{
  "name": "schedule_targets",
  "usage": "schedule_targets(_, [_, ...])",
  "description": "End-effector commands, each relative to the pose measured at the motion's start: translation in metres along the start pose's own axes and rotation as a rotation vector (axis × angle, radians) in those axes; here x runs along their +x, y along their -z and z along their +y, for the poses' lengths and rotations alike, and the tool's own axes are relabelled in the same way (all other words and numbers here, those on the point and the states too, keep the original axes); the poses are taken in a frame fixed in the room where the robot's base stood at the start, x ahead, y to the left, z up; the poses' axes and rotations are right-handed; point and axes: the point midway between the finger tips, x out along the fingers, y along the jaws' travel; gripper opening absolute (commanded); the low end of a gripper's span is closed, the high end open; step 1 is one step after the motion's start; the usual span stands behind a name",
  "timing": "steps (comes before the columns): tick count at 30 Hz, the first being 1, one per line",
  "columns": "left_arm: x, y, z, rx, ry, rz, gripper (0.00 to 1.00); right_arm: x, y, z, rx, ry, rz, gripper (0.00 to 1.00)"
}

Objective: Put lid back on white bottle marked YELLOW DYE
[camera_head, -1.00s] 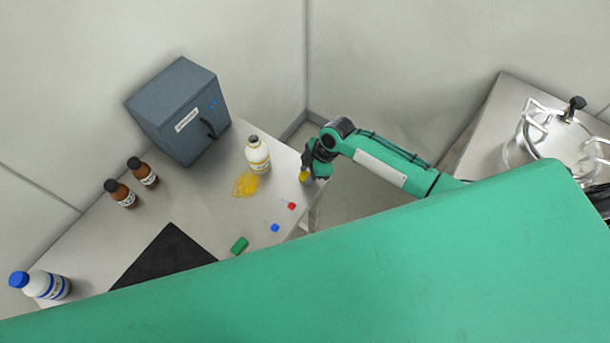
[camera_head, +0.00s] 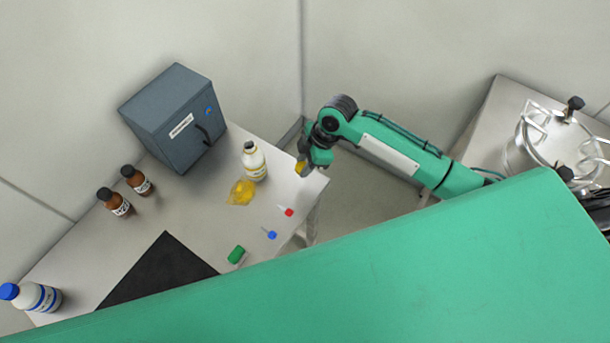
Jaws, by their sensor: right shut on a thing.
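The white bottle (camera_head: 254,163) with a yellow-banded label stands upright on the table near its back right corner. Its top looks dark; the label is too small to read. My right gripper (camera_head: 301,167) is shut on a small yellow lid (camera_head: 300,167). It holds the lid above the table's right edge, to the right of the bottle and apart from it. My left gripper is not in view.
A yellow puddle (camera_head: 241,193) lies beside the bottle. A grey box (camera_head: 165,125) stands behind left. Two brown bottles (camera_head: 118,204), a blue-capped bottle (camera_head: 40,298), a black mat (camera_head: 150,270), a green block (camera_head: 237,255) and small red (camera_head: 289,212) and blue (camera_head: 271,235) items are on the table (camera_head: 205,215).

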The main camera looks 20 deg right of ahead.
Motion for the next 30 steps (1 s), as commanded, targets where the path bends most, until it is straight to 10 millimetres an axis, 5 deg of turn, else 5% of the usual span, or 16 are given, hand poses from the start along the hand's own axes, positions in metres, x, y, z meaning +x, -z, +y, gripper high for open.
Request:
schedule_targets(6, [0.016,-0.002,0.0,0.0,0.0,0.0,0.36,-0.056,0.023,0.001,-0.003,-0.005,0.001,0.12])
schedule_targets(12, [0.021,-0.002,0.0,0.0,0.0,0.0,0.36,-0.09,0.038,0.001,-0.001,-0.001,0.0,0.12])
schedule_targets(28, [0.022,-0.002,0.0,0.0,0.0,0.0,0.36,-0.105,0.044,0.0,0.001,0.002,0.0,0.12])
schedule_targets(30, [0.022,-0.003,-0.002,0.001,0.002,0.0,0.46,-0.105,0.043,0.0,0.002,0.001,0.0,0.12])
